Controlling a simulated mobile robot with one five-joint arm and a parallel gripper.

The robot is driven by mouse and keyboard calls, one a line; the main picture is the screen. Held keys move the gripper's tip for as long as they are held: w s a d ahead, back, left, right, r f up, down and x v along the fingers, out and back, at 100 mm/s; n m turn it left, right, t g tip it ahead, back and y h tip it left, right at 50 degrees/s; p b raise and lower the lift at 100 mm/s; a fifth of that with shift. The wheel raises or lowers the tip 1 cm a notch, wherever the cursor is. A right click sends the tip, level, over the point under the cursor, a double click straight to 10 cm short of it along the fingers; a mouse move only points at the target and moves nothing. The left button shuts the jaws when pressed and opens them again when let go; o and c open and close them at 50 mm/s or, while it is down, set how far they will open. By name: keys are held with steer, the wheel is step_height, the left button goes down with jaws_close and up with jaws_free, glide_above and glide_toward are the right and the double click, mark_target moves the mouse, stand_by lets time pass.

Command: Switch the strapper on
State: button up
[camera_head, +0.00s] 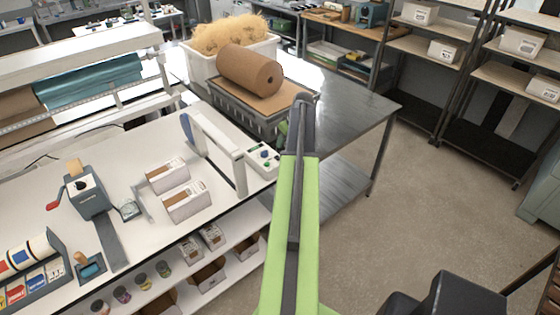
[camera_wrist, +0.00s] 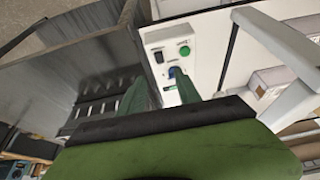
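The strapper is a white arch (camera_head: 228,158) on the white bench. At its near right foot is a light control panel (camera_head: 262,160) with small green and blue controls. In the wrist view the panel (camera_wrist: 152,40) shows a black rocker switch (camera_wrist: 158,57), a round green button (camera_wrist: 184,51) and a blue knob partly behind a finger. My gripper (camera_wrist: 160,82) is open and empty, its two green fingers apart just in front of the panel. I cannot tell whether a fingertip touches it.
A grey crate (camera_head: 222,101) with a brown paper roll (camera_head: 250,72) stands behind the panel on a metal table (camera_head: 345,100). Two small cartons (camera_head: 186,203) and a grey tape dispenser (camera_head: 90,198) sit left on the bench. The floor at right is clear.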

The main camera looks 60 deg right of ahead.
mark_target(277, 157)
steer(key=b+x, duration=0.9)
steer(key=x, duration=0.2)
steer(key=shift+d+f, duration=0.1)
steer(key=shift+f, duration=0.3)
steer(key=shift+r, duration=0.1)
steer(key=shift+c, duration=0.3)
jaws_close()
